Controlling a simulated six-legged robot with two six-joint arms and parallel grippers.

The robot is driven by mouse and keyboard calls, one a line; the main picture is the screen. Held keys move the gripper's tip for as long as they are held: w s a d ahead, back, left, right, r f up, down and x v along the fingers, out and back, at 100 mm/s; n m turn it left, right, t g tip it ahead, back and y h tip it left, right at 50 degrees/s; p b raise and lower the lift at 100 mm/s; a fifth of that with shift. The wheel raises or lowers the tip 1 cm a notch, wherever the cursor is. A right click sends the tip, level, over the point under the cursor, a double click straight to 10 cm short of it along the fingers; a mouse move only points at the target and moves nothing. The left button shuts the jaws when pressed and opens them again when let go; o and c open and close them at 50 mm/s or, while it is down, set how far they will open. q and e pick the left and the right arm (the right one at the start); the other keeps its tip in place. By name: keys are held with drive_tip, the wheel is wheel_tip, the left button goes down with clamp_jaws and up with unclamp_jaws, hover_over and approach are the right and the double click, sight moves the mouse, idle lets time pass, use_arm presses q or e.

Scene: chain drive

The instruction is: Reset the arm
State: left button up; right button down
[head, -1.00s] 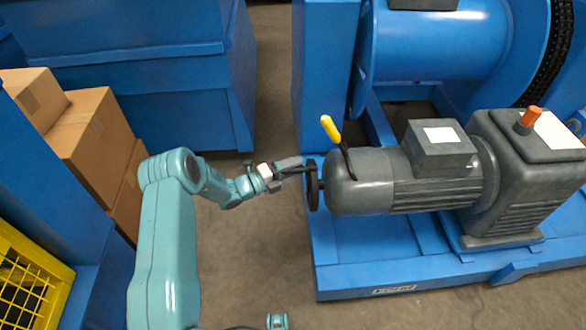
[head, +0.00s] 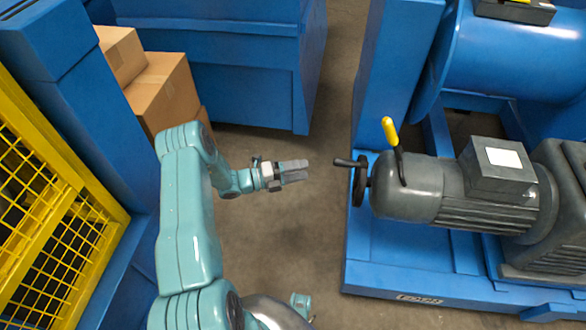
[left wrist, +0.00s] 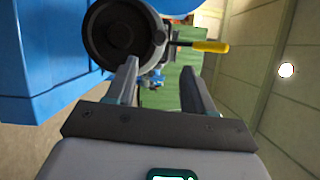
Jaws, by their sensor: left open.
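My left gripper (head: 307,171) is open and empty in the head view, in the air left of a black handwheel (head: 359,181). A clear gap lies between its fingertips and the handwheel's crank handle (head: 345,162). The handwheel sits on the end of a dark grey motor (head: 410,190) with a yellow-tipped lever (head: 390,132). In the left wrist view, the two fingers (left wrist: 160,85) stand apart with nothing between them. The handwheel (left wrist: 118,35) and the yellow lever grip (left wrist: 211,46) show beyond them.
The motor rests on a blue base frame (head: 400,262). Brown boxes (head: 165,92) and a blue cabinet (head: 225,55) stand behind my left arm. A yellow mesh guard (head: 50,225) is at the left. Bare floor (head: 290,230) lies between my arm and the base.

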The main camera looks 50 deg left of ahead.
use_arm(q)
drive_tip(key=shift+v, duration=0.95)
